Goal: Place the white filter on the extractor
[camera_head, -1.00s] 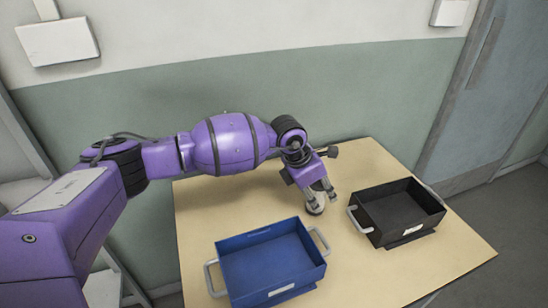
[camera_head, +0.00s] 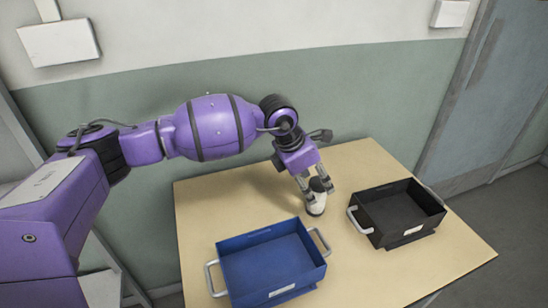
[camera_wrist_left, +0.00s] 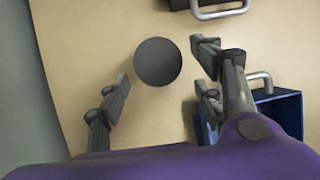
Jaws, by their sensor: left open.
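A small upright object (camera_head: 316,207) with a white body and a dark top stands on the table, between the two trays and towards the back. In the left wrist view it shows from above as a dark round top (camera_wrist_left: 158,62); its white body is hidden there. My left gripper (camera_head: 316,184) is open above it, pointing down. In the left wrist view one finger is on each side of the dark top, with visible gaps. I cannot tell the filter and the extractor apart as separate things. My right gripper is not in view.
A blue tray (camera_head: 218,258) with grey handles stands at the front left of the wooden table (camera_head: 375,270). A black tray (camera_head: 372,230) with handles stands at the right. The green and white wall (camera_head: 400,90) is close behind. The back left of the table is bare.

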